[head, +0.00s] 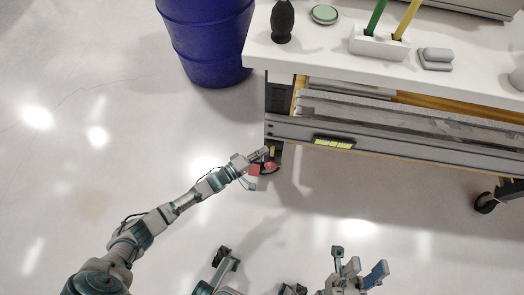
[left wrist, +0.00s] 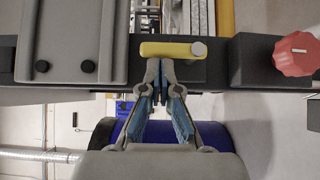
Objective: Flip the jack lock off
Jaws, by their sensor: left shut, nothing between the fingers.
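In the left wrist view a yellow lever (left wrist: 165,49) with a round grey pivot at its right end lies across a dark bar, likely the jack lock. It shows small and partly hidden in the head view (head: 272,151). My left gripper (left wrist: 160,70) is shut and empty, its fingertips at the lower edge of the yellow lever. Whether they touch it I cannot tell. In the head view the left gripper (head: 262,155) is at the cart's lower left corner. My right gripper (head: 358,268) is open and empty at the bottom, far from the lever.
A red knob (left wrist: 297,54) sits right of the lever in the left wrist view. The white-topped cart (head: 300,55) holds several items on top. A blue bin (head: 205,40) stands left of it. The floor (head: 90,170) at left is clear.

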